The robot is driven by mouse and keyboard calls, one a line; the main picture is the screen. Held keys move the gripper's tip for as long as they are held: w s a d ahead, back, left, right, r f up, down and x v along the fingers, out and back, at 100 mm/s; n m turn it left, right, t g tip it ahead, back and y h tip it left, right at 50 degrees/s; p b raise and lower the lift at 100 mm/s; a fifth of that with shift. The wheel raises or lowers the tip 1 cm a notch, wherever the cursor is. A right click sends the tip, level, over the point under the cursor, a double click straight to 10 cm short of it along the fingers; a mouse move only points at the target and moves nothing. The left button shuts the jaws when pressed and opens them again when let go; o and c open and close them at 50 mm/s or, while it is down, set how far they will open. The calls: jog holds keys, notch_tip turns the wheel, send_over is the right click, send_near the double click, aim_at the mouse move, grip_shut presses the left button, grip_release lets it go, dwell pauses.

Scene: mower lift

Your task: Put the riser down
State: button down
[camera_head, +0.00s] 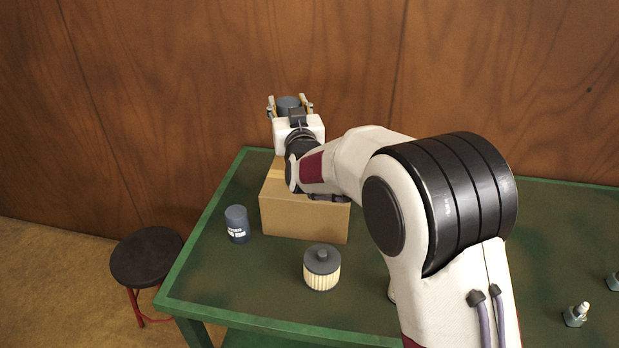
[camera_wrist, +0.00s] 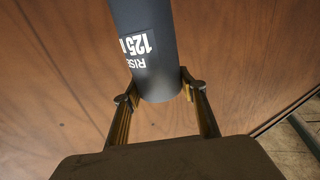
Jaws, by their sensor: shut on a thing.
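My gripper (camera_head: 289,101) is over the back left of the green table, above and behind the cardboard box. In the wrist view the fingers (camera_wrist: 158,92) are on either side of one end of the riser, and the other end runs out of the picture at the top. In the head view the riser's top (camera_head: 288,103) shows between the fingers. The wrist hides its lower part, so I cannot tell whether it touches anything.
The cardboard box (camera_head: 302,220) stands on the green table (camera_head: 270,300), partly behind my arm. A similar dark grey cylinder (camera_head: 237,226) stands left of it, and a pleated filter (camera_head: 321,268) in front. Small fittings (camera_head: 576,314) lie far right. A stool (camera_head: 146,257) stands left, the wooden wall behind.

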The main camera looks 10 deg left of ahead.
jog(key=shift+a+f, duration=0.2)
jog(key=shift+f, duration=0.25)
jog(key=shift+f, duration=0.1)
jog(key=shift+f, duration=3)
jog(key=shift+f, duration=0.1)
jog(key=shift+f, duration=1.75)
jog(key=shift+f, duration=0.2)
jog(key=c, duration=1.2)
grip_release()
